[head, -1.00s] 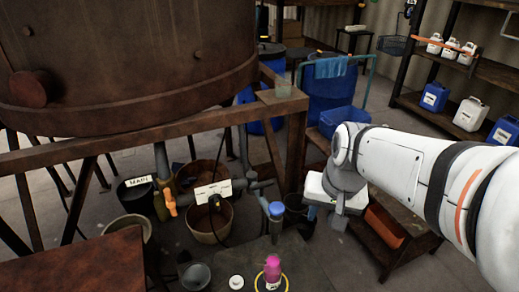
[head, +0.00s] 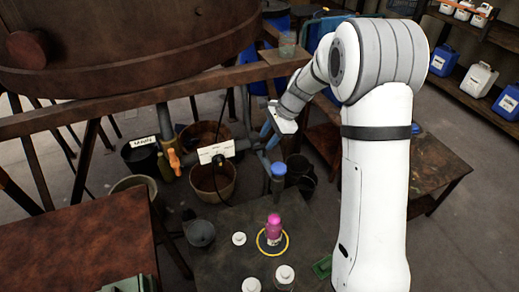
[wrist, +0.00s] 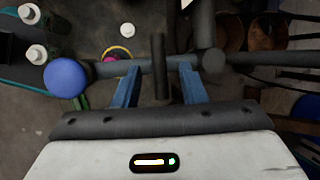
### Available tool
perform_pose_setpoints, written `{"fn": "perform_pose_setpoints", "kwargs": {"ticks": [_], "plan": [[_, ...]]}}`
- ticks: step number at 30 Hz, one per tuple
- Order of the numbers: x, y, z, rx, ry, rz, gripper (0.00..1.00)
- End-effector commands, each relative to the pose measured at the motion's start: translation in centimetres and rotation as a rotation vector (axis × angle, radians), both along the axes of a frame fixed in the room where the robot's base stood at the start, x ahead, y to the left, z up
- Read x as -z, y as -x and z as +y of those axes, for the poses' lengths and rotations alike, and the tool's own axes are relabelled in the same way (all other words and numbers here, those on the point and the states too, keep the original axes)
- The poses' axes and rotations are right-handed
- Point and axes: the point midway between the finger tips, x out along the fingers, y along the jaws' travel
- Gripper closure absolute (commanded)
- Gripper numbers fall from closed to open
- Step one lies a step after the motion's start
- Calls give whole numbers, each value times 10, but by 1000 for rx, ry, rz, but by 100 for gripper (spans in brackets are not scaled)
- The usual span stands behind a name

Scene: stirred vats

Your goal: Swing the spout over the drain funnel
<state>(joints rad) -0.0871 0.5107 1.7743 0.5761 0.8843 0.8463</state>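A grey pipe (head: 243,146), which looks like the spout, runs below the vat to an upright section with a blue cap (head: 278,168). In the wrist view the pipe (wrist: 112,69) crosses ahead of my gripper, with the blue cap (wrist: 66,78) at left. My gripper (head: 269,136) is by the pipe. Its blue fingers (wrist: 159,72) are apart, with a dark upright bar (wrist: 158,55) showing between them; contact cannot be told. A black bucket (head: 142,159) bears a white label, perhaps the drain label. I cannot tell which vessel is the drain funnel.
The rusty vat (head: 120,45) and its beam (head: 130,113) stand at left. Brown tubs (head: 213,183) sit below the pipe. A pink bottle (head: 273,230) stands within a yellow ring on a dark table (head: 222,262), near a grey vessel (head: 201,233). A wooden table (head: 440,165) is at right.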

Motion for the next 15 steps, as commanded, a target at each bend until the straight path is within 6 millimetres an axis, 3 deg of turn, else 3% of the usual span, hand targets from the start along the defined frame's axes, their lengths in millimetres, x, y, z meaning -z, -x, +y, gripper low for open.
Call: {"fn": "perform_pose_setpoints", "kwargs": {"ticks": [9,15], "plan": [[45,0,21,-4,3,2,62],[60,0,28,-4,3,-1,62]]}}
